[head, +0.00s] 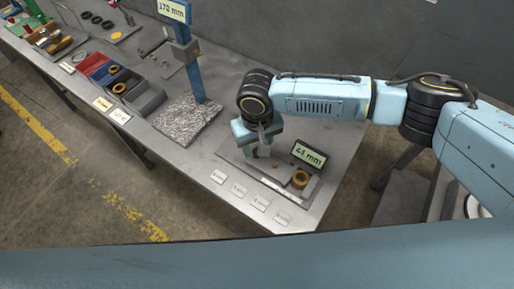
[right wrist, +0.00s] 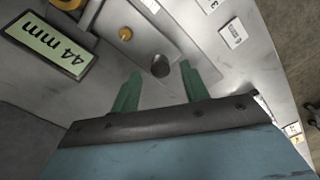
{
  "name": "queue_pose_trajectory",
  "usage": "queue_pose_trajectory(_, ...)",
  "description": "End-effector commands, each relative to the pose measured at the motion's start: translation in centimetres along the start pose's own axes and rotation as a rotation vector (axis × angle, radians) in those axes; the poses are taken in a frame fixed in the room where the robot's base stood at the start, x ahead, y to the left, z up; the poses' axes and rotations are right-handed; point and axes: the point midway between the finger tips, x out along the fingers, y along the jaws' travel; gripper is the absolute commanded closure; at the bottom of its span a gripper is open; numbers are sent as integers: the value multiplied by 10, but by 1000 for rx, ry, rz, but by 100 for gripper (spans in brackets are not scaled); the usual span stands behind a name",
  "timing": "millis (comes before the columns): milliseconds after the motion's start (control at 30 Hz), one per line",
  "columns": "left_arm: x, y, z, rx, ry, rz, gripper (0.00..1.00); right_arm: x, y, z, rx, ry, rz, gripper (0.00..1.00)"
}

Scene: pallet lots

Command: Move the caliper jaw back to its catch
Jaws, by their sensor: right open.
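The caliper's grey base plate (head: 247,166) lies near the right end of the bench, with a display (head: 309,155) reading 44 mm and a brass ring (head: 300,179). In the right wrist view, the display (right wrist: 50,48) is at upper left and a small brass knob (right wrist: 125,33) sits on a grey strip. A dark round knob (right wrist: 160,66) stands between my green fingertips; I cannot tell whether it belongs to the jaw. My right gripper (right wrist: 160,74) is open around it, with a gap on each side. In the head view my right gripper (head: 262,150) partly hides the plate. My left gripper is out of view.
A blue post (head: 193,70) with a 170 mm display (head: 173,10) stands on a speckled block (head: 187,119) left of my arm. Small label cards (head: 239,189) line the bench's front edge. Coloured bins (head: 97,67) and loose parts lie farther left.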

Motion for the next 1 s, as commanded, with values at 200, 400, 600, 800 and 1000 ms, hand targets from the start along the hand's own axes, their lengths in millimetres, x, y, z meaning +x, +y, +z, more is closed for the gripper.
queue_pose_trajectory(200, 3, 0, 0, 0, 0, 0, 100, 19, 0, 0, 0, 1, 0, 55)
queue_pose_trajectory(400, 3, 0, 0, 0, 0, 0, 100, 21, 0, 0, 0, 2, 0, 55)
queue_pose_trajectory(600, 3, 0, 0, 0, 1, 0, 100, 21, 0, 0, 0, 1, 0, 67)
queue_pose_trajectory(800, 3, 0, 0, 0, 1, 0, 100, 21, 0, 0, 0, 1, 0, 93)
queue_pose_trajectory(1000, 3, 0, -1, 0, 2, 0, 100, 21, 0, 0, 0, 1, 0, 100)
